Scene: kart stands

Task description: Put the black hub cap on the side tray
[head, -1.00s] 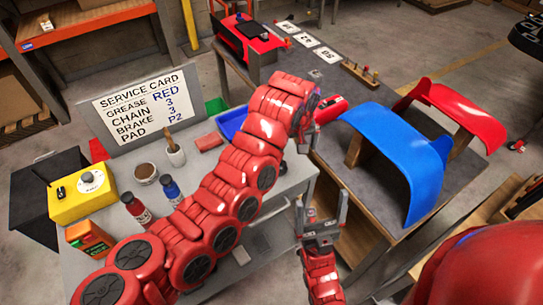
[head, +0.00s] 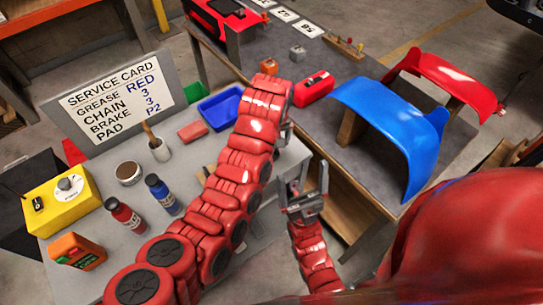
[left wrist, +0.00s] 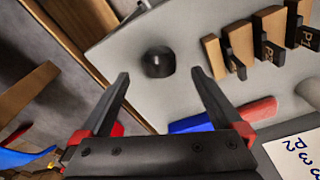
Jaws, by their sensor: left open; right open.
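The black hub cap (left wrist: 158,62) is a small dark dome on a grey surface in the left wrist view. My left gripper (left wrist: 160,74) is open, its fingertips either side of the cap in the picture; the gap in depth is unclear. In the head view, the left arm hides the cap and most of that gripper. My right gripper (head: 308,174) is open and empty, pointing up beside the grey cart's right edge. A blue tray (head: 220,108) stands on the cart; I cannot tell whether it is the side tray.
The grey cart (head: 200,172) carries a service card (head: 115,100), red and blue bottles (head: 160,194), a cup (head: 159,150) and a yellow box (head: 62,200). Wooden blocks with dark pads (left wrist: 238,52) stand near the cap. A workbench (head: 320,110) holds blue and red bodywork (head: 395,125).

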